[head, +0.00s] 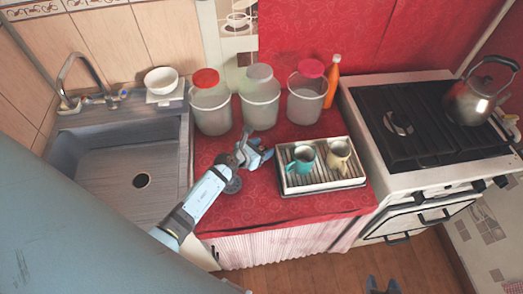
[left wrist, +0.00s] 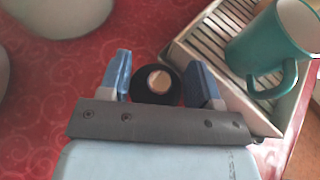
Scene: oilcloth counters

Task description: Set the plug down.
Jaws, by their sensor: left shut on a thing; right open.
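The plug (left wrist: 157,80), a black round piece with a pale metallic centre, is between the two blue fingers of my left gripper (left wrist: 163,80) in the left wrist view. The left gripper is shut on it, above the red cloth. In the head view my left gripper (head: 254,152) is over the red counter (head: 275,207), left of the dish rack; the plug is hard to make out there. Whether it touches the cloth I cannot tell. Only the fingertips of my right gripper (head: 382,284) show at the bottom edge; it is open and empty, over the floor.
A ridged drying tray (head: 318,183) holds a teal mug (head: 301,161) and a cream mug (head: 339,155). Three canisters and an orange bottle (head: 332,81) stand behind. The sink (head: 115,160) is left, the stove (head: 425,125) right. Some cloth in front of the tray is bare.

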